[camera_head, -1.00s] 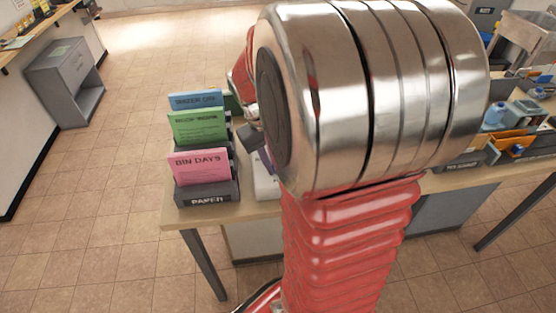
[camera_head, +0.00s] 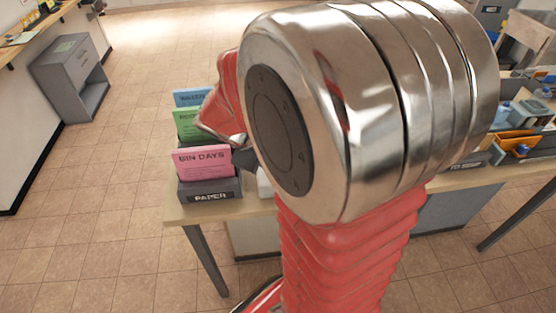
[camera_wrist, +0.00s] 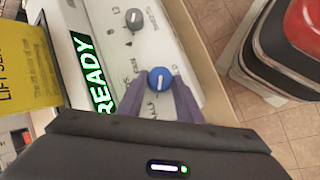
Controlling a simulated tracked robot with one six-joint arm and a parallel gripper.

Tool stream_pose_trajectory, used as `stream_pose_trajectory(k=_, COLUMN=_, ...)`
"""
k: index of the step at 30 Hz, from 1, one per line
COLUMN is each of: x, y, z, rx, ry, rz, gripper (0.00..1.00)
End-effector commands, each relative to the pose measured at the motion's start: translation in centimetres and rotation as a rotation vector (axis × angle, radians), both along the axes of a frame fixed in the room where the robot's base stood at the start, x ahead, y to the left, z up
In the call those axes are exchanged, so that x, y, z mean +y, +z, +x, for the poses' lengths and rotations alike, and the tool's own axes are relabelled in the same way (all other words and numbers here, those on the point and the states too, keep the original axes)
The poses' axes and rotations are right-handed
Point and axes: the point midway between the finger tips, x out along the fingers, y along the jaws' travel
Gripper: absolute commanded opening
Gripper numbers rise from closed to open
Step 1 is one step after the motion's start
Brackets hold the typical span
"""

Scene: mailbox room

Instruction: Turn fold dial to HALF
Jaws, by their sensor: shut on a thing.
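In the wrist view, a round blue dial (camera_wrist: 160,79) with a white pointer line sits on a white panel (camera_wrist: 120,50). My gripper (camera_wrist: 161,87) has its two purple fingers shut on this dial, one on each side. A grey dial (camera_wrist: 134,17) with a white pointer line sits farther up the same panel. Small lettering lies around the blue dial, partly hidden by the fingers and too small to read surely. In the head view my large arm joint hides the gripper and the dials.
A green READY display (camera_wrist: 93,72) and a yellow label (camera_wrist: 28,62) lie left of the dials. In the head view, a paper rack (camera_head: 210,190) with pink, green and blue cards stands at the table's left end. Orange trays (camera_head: 515,140) stand at right.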

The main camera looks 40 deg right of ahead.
Motion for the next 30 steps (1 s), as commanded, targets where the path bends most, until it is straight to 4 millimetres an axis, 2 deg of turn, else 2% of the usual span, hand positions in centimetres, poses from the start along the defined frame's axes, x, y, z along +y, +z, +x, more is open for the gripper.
stream_pose_trajectory(k=11, x=0.14, y=-0.06, z=0.06, rx=0.000, ry=0.006, rz=0.000, gripper=0.10)
stream_pose_trajectory(k=12, x=0.13, y=-0.06, z=0.05, rx=0.000, ry=0.006, rz=0.001, gripper=0.35)
stream_pose_trajectory(k=18, x=0.07, y=-0.05, z=0.01, rx=0.001, ry=0.004, rz=0.000, gripper=0.49)
stream_pose_trajectory(k=30, x=0.31, y=0.44, z=0.07, rx=0.001, ry=0.004, rz=-0.001, gripper=0.50)
